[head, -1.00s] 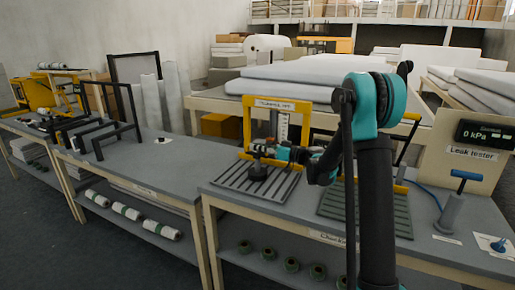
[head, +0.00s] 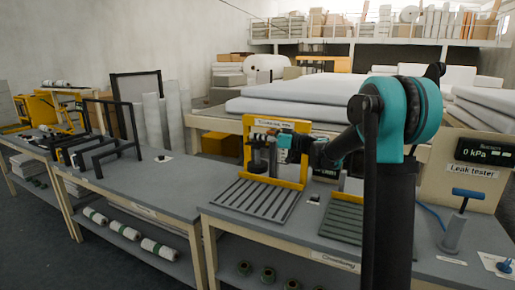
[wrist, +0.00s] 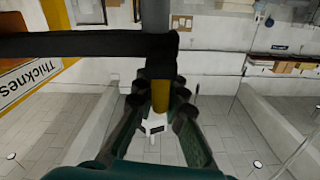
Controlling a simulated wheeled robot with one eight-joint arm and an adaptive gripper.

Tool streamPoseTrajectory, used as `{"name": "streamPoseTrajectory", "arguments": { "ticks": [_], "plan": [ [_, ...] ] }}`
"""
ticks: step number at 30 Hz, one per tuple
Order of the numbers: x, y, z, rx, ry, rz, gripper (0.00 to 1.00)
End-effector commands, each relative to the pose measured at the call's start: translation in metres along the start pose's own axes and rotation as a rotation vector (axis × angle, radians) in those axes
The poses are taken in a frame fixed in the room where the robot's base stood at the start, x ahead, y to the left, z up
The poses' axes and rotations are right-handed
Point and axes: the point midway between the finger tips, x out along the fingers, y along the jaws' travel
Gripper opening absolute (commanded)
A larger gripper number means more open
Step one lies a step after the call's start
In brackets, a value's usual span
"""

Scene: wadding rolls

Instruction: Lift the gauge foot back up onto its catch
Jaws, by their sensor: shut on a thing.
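The thickness gauge is a yellow upright frame (head: 304,158) with a sign on its top bar, standing behind a slatted grey plate (head: 254,200). The dark gauge foot (head: 257,164) hangs inside the frame, clear of the plate. My gripper (head: 266,138) reaches in from the right, just above the foot. In the wrist view my gripper (wrist: 161,104) is shut on the gauge's stem at a brass-coloured part (wrist: 161,92), with a grey rod (wrist: 156,18) beyond. A black bar crosses there. The catch cannot be made out in either view.
A second slatted plate (head: 345,218) lies to the right, partly behind my arm. The leak tester (head: 480,155) and a blue-handled pump (head: 456,225) stand at the far right. Black frames (head: 100,140) stand on the left table. The bench between is mostly clear.

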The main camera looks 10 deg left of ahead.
Motion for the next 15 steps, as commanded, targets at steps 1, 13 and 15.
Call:
{"name": "streamPoseTrajectory", "arguments": {
  "ticks": [1,13,15],
  "plan": [
    [-0.0002,0.0003,-0.0039,0.002,0.004,0.001,0.0],
    [0.0001,0.0003,-0.0058,0.003,0.007,0.001,0.24],
    [0.0001,0.0002,-0.0052,0.003,0.006,0.001,0.32]
  ]
}}
